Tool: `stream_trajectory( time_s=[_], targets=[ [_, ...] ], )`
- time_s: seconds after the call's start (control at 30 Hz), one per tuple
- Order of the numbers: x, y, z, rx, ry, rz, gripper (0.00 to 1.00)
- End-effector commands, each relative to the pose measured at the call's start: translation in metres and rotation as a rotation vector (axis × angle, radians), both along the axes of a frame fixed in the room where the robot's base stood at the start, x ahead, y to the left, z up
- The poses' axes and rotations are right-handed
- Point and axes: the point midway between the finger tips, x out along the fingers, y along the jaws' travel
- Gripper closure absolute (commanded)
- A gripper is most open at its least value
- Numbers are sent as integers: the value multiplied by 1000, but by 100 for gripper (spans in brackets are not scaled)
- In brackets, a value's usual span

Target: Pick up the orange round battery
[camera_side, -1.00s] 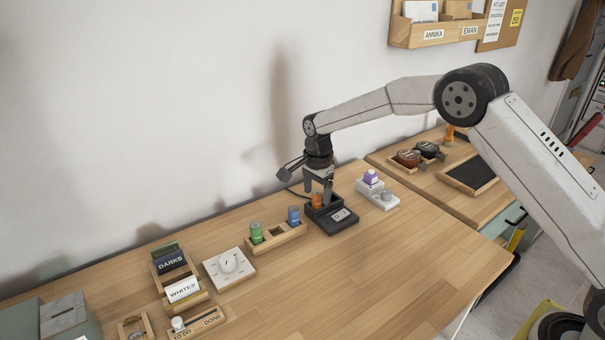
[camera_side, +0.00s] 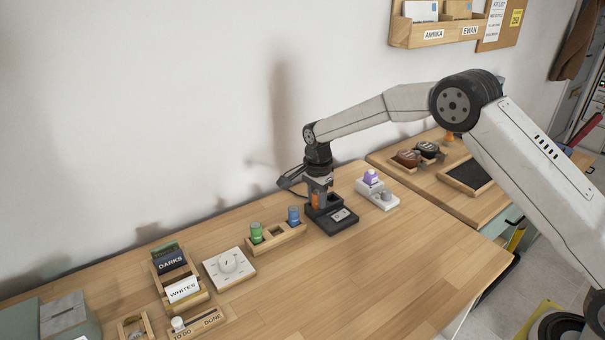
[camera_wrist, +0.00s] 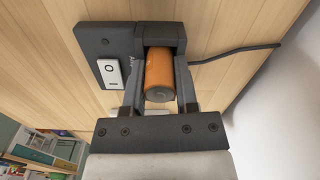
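The orange round battery (camera_wrist: 159,72) stands in the slot of a dark charger (camera_wrist: 92,42) in the wrist view. In the side view the battery (camera_side: 316,200) is partly hidden behind my gripper (camera_side: 320,192), which points down over the charger (camera_side: 333,222). In the wrist view my gripper (camera_wrist: 160,88) has one finger on each side of the battery. The fingers are apart, with narrow gaps that I cannot judge for contact. The battery's grey end faces the wrist camera.
A wooden holder (camera_side: 268,246) with a green battery (camera_side: 256,232) and a blue battery (camera_side: 293,215) stands left of the charger. A white device with a purple battery (camera_side: 371,177) stands to the right. A black cable (camera_wrist: 235,52) runs from the charger. The front table is clear.

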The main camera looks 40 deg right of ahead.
Motion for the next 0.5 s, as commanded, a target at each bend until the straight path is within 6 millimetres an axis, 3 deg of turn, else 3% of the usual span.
stream_trajectory(
  time_s=[0.5],
  targets=[
    [0, 0, 6, 0, -1, 0, 100]
  ],
)
